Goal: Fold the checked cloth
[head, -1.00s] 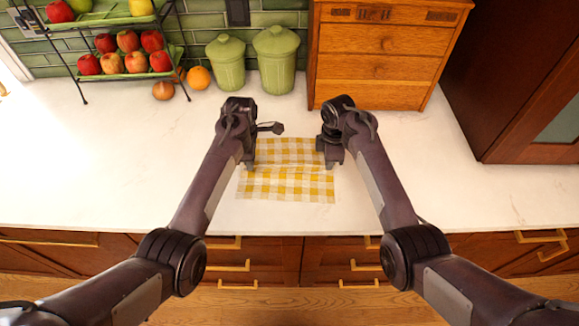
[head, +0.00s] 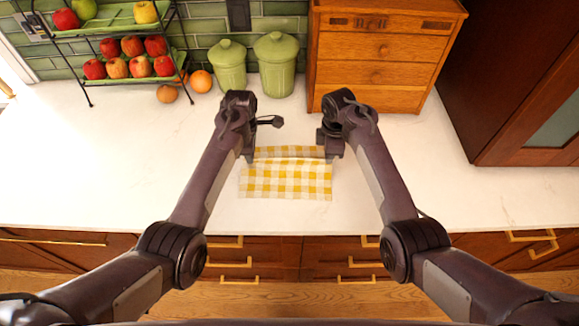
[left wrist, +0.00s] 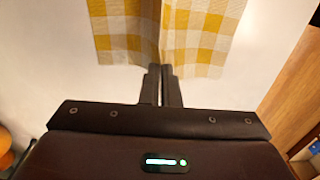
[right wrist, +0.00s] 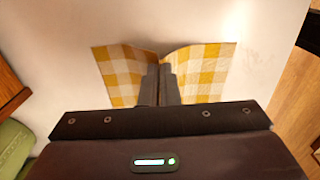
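The yellow-and-white checked cloth (head: 287,182) lies on the pale counter between my arms. Its near part is flat; its far part is a narrower, shaded band that looks raised between the grippers. My left gripper (head: 249,155) is at the band's left end. In the left wrist view, its closed fingers (left wrist: 161,72) meet a pinched ridge of the cloth (left wrist: 200,30). My right gripper (head: 328,152) is at the right end. In the right wrist view, its closed fingers (right wrist: 160,68) pinch the cloth (right wrist: 204,68), which flares on both sides. Forearms partly hide the head view.
Two green canisters (head: 274,65) and a wooden drawer chest (head: 382,60) stand behind the grippers. A fruit rack (head: 130,66) is at the back left, with an orange (head: 201,81) beside it. A dark cabinet (head: 510,80) is at right. The counter beside the cloth is clear.

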